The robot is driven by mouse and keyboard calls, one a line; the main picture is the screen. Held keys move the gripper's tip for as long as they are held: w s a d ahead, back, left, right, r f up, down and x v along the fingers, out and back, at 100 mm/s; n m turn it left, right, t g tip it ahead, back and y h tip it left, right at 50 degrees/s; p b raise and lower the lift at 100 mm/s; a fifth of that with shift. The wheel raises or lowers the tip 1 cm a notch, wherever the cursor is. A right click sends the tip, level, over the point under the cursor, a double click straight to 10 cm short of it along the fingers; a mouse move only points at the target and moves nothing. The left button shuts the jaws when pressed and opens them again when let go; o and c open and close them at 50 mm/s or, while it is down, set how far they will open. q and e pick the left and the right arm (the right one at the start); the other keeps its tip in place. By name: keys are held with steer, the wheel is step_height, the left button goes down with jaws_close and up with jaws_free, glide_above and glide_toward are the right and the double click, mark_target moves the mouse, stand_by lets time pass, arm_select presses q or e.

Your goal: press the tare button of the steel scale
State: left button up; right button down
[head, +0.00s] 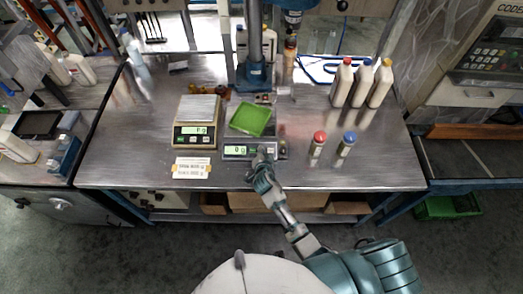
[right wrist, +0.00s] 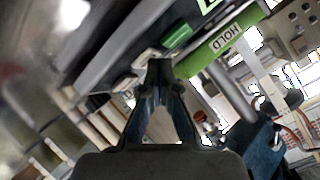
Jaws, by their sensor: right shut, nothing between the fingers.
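The grey steel-looking scale (head: 235,152) stands at the front middle of the bench, and its lit green display reads 0 g. A green tray (head: 250,119) sits over its platform. My right gripper (head: 262,157) is shut and empty at the right end of its front panel, covering part of the panel. My left gripper is out of view.
A beige scale (head: 195,136) with a lit display stands to the left, a paper label (head: 191,168) before it. Two small bottles, red-capped (head: 317,148) and blue-capped (head: 346,149), stand to the right. Several large bottles (head: 361,85) stand behind them. The bench's right front is clear.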

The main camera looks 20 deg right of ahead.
steer(key=shift+s+d+r+p, duration=0.15)
steer(key=shift+s+r+p, duration=0.15)
steer(key=shift+r+p, duration=0.45)
steer(key=r+p, duration=0.1)
steer(key=s+r+p, duration=0.1)
steer(key=r, duration=0.1)
steer(key=r+p, duration=0.1)
steer(key=p, duration=0.1)
steer(key=shift+s+a+r, duration=0.25)
steer(key=shift+r, duration=0.1)
stand_by(0.6)
